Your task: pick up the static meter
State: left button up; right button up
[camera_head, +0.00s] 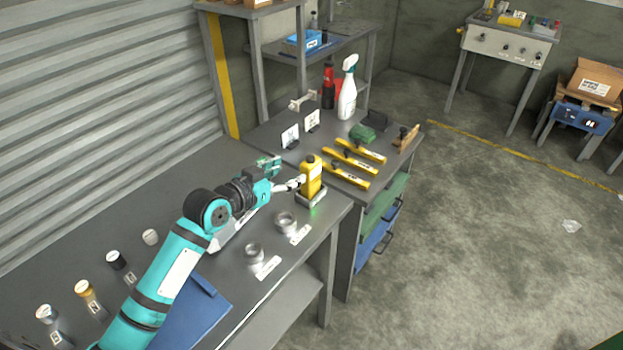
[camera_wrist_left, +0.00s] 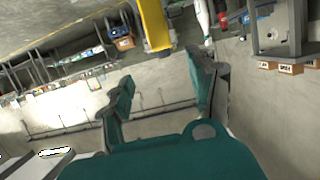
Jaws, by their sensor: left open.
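The static meter appears to be the yellow upright device (camera_head: 311,177) with a dark top, standing in a small grey dock with a green light near the right end of the grey bench. It also shows in the left wrist view (camera_wrist_left: 156,24), upper middle, beyond the fingertips. My left gripper (camera_head: 297,183) is open just left of the device, close to its side. I cannot tell from the head view whether it touches. In the left wrist view the two teal fingers (camera_wrist_left: 160,70) are apart with nothing between them. My right gripper is not in view.
Two metal rings (camera_head: 286,222) with labels sit in front of the dock. Yellow bars (camera_head: 345,168), a green block (camera_head: 362,132) and a white spray bottle (camera_head: 348,92) stand on the adjoining table. A blue folder (camera_head: 192,318) and several small jars (camera_head: 117,260) lie nearer.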

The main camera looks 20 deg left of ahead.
aim_at(308, 163)
pick_arm(q)
jog(key=x, duration=0.4)
jog(key=shift+w+a+f+p, duration=0.15)
jog(key=shift+w+a+p, duration=0.05)
jog(key=shift+a+p, duration=0.15)
jog(key=x, duration=0.2)
jog(key=shift+w+d+p, duration=0.15)
jog(key=shift+w+p, duration=0.1)
jog(key=shift+p, duration=0.15)
jog(key=p+x, duration=0.1)
jog(key=x, duration=0.3)
jog(key=shift+f, duration=0.15)
jog(key=shift+w+d+f, duration=0.1)
jog(key=shift+w, duration=0.05)
jog(key=c, duration=0.6)
grip_shut()
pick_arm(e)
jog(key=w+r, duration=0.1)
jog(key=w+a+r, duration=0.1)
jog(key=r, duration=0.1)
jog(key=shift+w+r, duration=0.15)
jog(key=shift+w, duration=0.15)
